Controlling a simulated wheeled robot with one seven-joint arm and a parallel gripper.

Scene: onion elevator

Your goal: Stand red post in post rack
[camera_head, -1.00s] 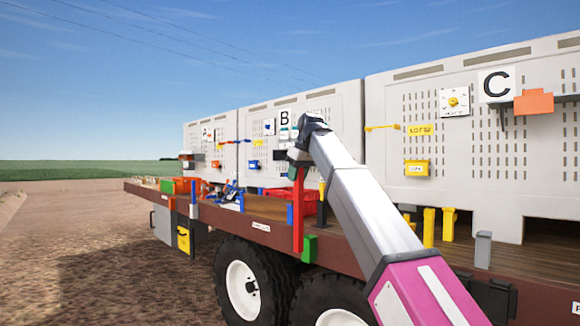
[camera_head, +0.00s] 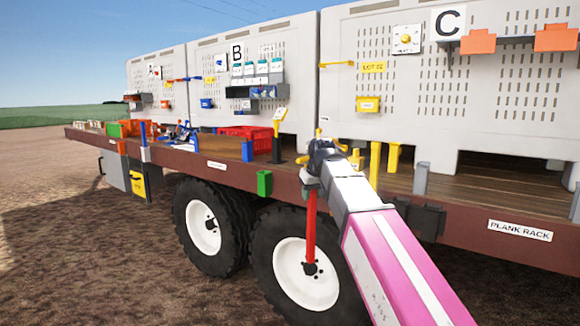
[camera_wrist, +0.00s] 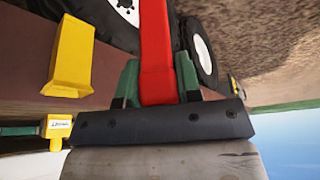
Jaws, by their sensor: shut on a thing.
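The red post (camera_head: 310,238) hangs upright from my gripper (camera_head: 312,183), outside the trailer's side edge and in front of a wheel. In the wrist view the red post (camera_wrist: 156,40) sits between the two green fingers of my gripper (camera_wrist: 156,85), which are shut on it. I cannot tell for sure which fixture is the post rack. A small white label (camera_head: 216,165) on the edge is too small to read.
The trailer deck edge (camera_head: 470,225) runs close behind my gripper. A plank rack label (camera_head: 519,231) is at right. Yellow posts (camera_head: 375,163) stand on the deck just right of my gripper. A red crate (camera_head: 246,132) sits farther left. Open dirt lies in front of the trailer.

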